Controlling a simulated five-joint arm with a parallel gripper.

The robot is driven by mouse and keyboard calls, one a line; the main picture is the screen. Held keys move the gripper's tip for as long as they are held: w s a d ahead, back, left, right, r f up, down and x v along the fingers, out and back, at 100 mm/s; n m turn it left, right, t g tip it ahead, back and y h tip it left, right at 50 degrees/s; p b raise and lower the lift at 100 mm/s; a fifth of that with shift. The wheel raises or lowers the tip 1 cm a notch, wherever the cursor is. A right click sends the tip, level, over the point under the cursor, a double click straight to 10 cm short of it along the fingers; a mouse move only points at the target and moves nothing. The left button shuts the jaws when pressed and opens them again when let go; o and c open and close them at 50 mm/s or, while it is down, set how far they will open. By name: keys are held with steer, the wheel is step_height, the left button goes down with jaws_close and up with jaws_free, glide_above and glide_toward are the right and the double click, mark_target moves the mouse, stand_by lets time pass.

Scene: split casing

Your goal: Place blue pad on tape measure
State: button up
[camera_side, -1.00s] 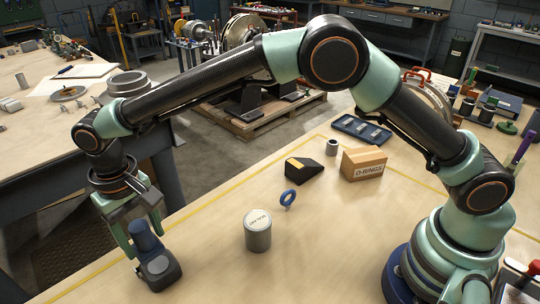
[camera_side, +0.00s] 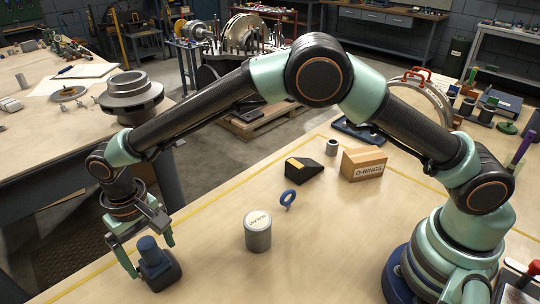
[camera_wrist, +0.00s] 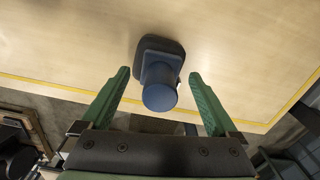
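A blue cylindrical piece (camera_side: 149,246), which I take as the blue pad, stands on a dark rounded block (camera_side: 167,273), which I take as the tape measure. They are near the left edge of the table in the side view. In the wrist view the blue piece (camera_wrist: 160,96) shows its round end, with the dark block (camera_wrist: 160,45) behind it. My gripper (camera_side: 148,256) is open, one finger on each side of the blue piece. In the wrist view my gripper (camera_wrist: 159,76) shows a gap on both sides. Their exact contact is hidden.
A grey lidded can (camera_side: 258,233) and a blue ring (camera_side: 288,199) stand to the right. Behind them are a black wedge (camera_side: 304,170), a small grey cylinder (camera_side: 332,148) and an O-rings box (camera_side: 364,163). The table (camera_side: 210,255) is clear between the block and can.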

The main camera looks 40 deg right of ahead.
mark_target(146, 241)
step_height(146, 241, up, 12)
steer(key=shift+f, duration=0.1)
steer(key=shift+w+d+r, duration=0.1)
steer(key=shift+r, duration=0.25)
steer(key=d+r+t+y, duration=0.1)
steer(key=d+r, duration=0.4)
steer(key=d, duration=0.4)
steer(key=d+r+t, duration=0.1)
steer(key=d+r, duration=0.4)
steer(key=d, duration=0.4)
steer(key=s+d+f+m+t+h, duration=0.1)
steer(key=s+d+f+t, duration=0.1)
steer(key=s+d, duration=1)
steer(key=d+t, duration=0.1)
steer(key=d, duration=0.3)
steer(key=shift+s+d+f+m+t, duration=0.2)
steer(key=shift+d+f+m+t, duration=0.1)
steer(key=shift+f, duration=0.1)
